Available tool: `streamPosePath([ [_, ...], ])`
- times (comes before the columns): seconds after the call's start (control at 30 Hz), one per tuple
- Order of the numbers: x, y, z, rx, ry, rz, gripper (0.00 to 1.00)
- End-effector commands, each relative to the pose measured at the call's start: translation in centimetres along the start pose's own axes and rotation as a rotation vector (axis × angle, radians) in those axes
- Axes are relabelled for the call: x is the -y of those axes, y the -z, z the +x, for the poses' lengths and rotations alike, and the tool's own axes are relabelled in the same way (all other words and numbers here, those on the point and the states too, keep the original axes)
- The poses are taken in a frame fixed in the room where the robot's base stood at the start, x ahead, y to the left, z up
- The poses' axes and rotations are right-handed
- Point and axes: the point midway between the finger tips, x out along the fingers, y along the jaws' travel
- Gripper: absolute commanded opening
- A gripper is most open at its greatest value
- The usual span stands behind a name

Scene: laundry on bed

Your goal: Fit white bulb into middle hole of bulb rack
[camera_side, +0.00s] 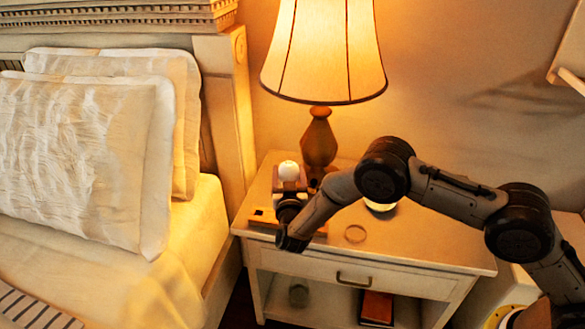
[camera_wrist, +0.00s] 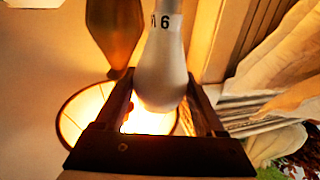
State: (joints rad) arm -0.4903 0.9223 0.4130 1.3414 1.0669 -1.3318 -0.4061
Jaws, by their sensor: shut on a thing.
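The white bulb (camera_side: 288,170) shows as a pale dome above my gripper (camera_side: 290,187) in the side view. The wrist view shows the bulb (camera_wrist: 162,75) between the two fingers of my gripper (camera_wrist: 162,92), which is shut on it. Its neck, with dark markings including a 6, points to the top of that picture. The wooden bulb rack (camera_side: 262,217) lies on the nightstand under my wrist, with a dark hole near its left end. My arm hides its middle. I cannot tell how high the bulb's neck is over the rack.
A lit lamp (camera_side: 323,50) with a brown base (camera_side: 319,140) stands just behind my gripper. The nightstand (camera_side: 420,238) is mostly clear at right. A bright round thing (camera_side: 380,208) is partly hidden under my arm. The bed (camera_side: 195,235) is at left.

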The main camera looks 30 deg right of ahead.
Motion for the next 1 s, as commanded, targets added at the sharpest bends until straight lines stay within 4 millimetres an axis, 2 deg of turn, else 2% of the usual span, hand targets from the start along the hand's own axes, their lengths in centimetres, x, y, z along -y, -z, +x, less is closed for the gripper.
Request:
streamPosePath([
  [0.47, 0.1, -0.5, -0.1, 0.0, 0.004, 0.001, 0.17],
  [1.0, 0.1, -5.1, -0.1, 0.0, 0.004, 0.001, 0.17],
])
